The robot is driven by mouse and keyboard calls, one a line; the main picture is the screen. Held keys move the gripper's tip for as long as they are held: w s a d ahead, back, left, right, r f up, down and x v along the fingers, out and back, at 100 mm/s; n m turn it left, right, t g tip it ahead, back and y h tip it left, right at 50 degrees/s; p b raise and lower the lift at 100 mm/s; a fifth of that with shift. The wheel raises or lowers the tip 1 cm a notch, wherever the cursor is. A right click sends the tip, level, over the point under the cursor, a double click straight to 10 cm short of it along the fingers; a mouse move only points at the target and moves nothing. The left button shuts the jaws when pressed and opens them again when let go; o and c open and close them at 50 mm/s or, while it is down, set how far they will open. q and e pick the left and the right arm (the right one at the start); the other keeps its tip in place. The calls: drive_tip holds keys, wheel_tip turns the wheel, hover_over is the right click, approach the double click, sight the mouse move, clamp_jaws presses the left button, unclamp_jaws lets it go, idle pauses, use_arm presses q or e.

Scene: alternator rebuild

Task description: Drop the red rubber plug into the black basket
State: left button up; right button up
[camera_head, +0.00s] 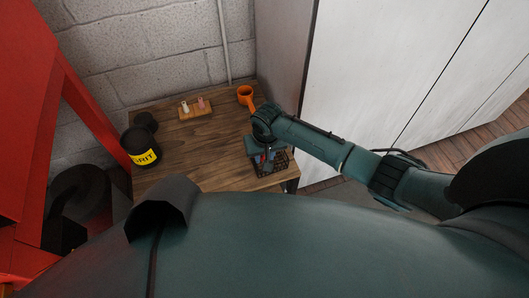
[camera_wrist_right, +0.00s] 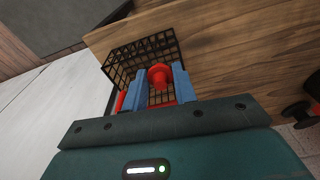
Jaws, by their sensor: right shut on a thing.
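The black basket (camera_head: 281,166) is a wire basket at the front right of the wooden table; in the right wrist view its mesh (camera_wrist_right: 122,58) lies behind and around the fingertips. The red rubber plug (camera_wrist_right: 160,75) is between the blue fingers of my right gripper (camera_wrist_right: 161,72), which is shut on it. In the head view my right gripper (camera_head: 263,157) points down over the basket and hides part of it. I cannot tell how far the plug is below the rim. A second red thing (camera_wrist_right: 120,101) shows beside the left finger. My left gripper is not in view.
The wooden table (camera_head: 205,150) also holds a black bucket with a yellow label (camera_head: 140,148), a small wooden tray (camera_head: 194,113) with little pieces, and an orange mug (camera_head: 244,95). A red frame (camera_head: 35,130) stands left, a white cabinet (camera_head: 370,80) right. The table's middle is clear.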

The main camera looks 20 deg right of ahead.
drive_tip(key=o, duration=1)
